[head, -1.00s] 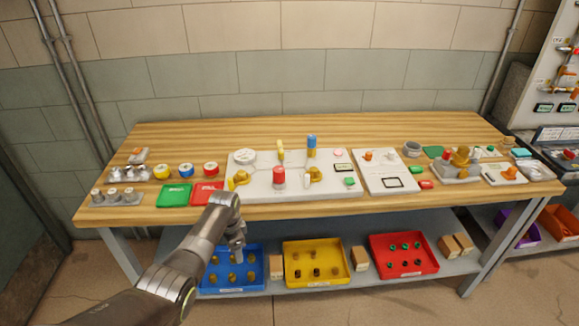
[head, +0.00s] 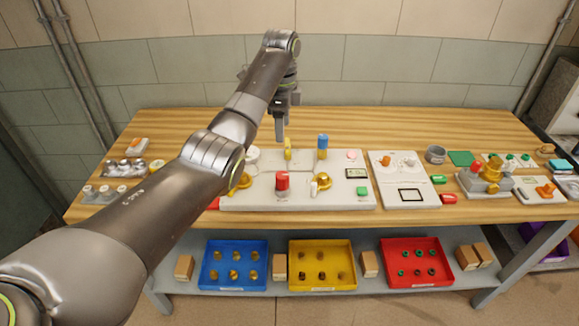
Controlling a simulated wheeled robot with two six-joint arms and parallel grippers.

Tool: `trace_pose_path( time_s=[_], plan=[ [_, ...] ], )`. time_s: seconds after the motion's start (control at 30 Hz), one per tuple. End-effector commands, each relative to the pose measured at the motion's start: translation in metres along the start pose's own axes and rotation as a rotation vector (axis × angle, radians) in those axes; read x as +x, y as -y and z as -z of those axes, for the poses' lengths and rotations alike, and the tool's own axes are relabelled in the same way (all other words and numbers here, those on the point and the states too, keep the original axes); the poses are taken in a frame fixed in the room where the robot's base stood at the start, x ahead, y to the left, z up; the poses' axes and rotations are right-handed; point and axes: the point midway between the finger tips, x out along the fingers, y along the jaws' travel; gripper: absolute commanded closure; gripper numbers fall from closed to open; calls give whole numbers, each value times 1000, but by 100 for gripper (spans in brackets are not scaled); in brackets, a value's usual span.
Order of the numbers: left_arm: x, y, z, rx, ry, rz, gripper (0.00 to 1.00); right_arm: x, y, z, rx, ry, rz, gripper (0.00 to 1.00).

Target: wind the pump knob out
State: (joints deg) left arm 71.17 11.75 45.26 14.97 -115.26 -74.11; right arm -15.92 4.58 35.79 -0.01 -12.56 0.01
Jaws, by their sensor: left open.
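A white panel (head: 349,196) lies on the wooden bench and carries several fittings. A red-topped knob (head: 282,182) stands upright near its front; no readable label tells me whether this is the pump knob. Behind it stand a yellow lever (head: 288,149) and a blue-topped post (head: 322,143). Brass fittings (head: 322,180) sit beside the red knob. My left gripper (head: 282,122) is open and empty, fingers pointing down, above the back of the panel and apart from the fittings. My right gripper is not in view.
A second white panel (head: 403,197) lies to the right, with a grey ring (head: 435,153) and a brass valve (head: 492,172) beyond it. Blue (head: 207,273), yellow (head: 322,284) and red (head: 417,279) trays are on the lower shelf. The bench's back strip is clear.

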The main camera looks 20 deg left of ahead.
Motion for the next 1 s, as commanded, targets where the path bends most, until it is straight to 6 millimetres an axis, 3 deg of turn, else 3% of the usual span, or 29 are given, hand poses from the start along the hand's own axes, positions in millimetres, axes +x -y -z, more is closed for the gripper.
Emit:
trace_pose_path(
  time_s=[0.37, 0.47, 0.5, 0.73, 1.0],
  plan=[
    [44, 0, 0, -2, 0, -3, 40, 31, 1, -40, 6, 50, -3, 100],
    [66, -1, -1, -2, 1, -3, 40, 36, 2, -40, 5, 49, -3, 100],
    [70, -1, -1, -2, 0, -4, 40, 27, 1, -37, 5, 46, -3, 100],
    [120, -1, -1, -3, 1, -5, 40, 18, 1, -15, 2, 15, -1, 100],
    [163, -1, 0, -2, 0, -3, 40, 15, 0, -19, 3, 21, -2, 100]
  ],
)
